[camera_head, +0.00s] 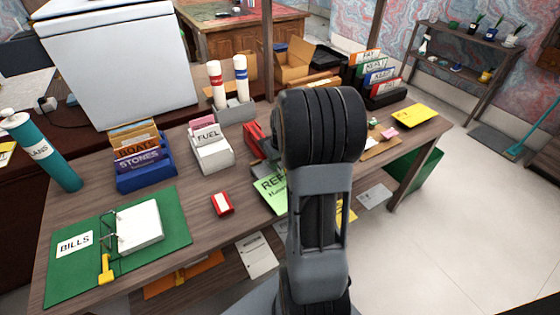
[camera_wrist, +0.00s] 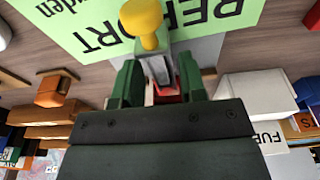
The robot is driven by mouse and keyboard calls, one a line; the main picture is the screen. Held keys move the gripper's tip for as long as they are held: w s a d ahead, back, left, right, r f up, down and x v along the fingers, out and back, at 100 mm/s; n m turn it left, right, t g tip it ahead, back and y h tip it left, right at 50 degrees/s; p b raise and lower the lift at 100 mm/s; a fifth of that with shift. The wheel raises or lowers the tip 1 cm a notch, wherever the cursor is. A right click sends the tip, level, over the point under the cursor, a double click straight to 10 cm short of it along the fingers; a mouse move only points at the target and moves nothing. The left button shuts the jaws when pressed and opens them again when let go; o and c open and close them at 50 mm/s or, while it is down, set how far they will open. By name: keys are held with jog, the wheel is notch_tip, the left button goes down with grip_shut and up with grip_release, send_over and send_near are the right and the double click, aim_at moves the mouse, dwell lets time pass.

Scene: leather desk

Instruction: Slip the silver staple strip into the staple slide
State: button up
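In the wrist view my gripper (camera_wrist: 158,75) has two green fingers set apart. Between and just beyond them is a narrow silver channel (camera_wrist: 157,68) that looks like the staple slide, with a yellow knob (camera_wrist: 142,20) at its end. A red part (camera_wrist: 166,97) shows deeper between the fingers. I cannot make out the silver staple strip separately from the channel. In the head view a red stapler-like body (camera_head: 256,141) shows left of my arm; my arm hides the gripper and the slide there.
A green report (camera_head: 271,190) lies on the desk (camera_head: 190,235) beside my arm. A small red box (camera_head: 222,203), a white FUEL file box (camera_head: 212,153), a blue file box (camera_head: 146,178) and a green BILLS folder (camera_head: 60,270) stand or lie leftward. Bare desk surrounds the red box.

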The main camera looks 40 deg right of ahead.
jog(key=shift+r+p, duration=0.4)
jog(key=shift+r, duration=0.1)
notch_tip(320, 180, up, 12)
jog(key=s+f+p, duration=0.1)
jog(key=s, duration=0.1)
jog(key=s+a, duration=0.5)
jog(key=a, duration=0.5)
jog(key=s+a+f+n+t, duration=0.1)
jog(key=s+a, duration=0.4)
jog(key=a, duration=0.5)
jog(key=shift+a+n, duration=0.3)
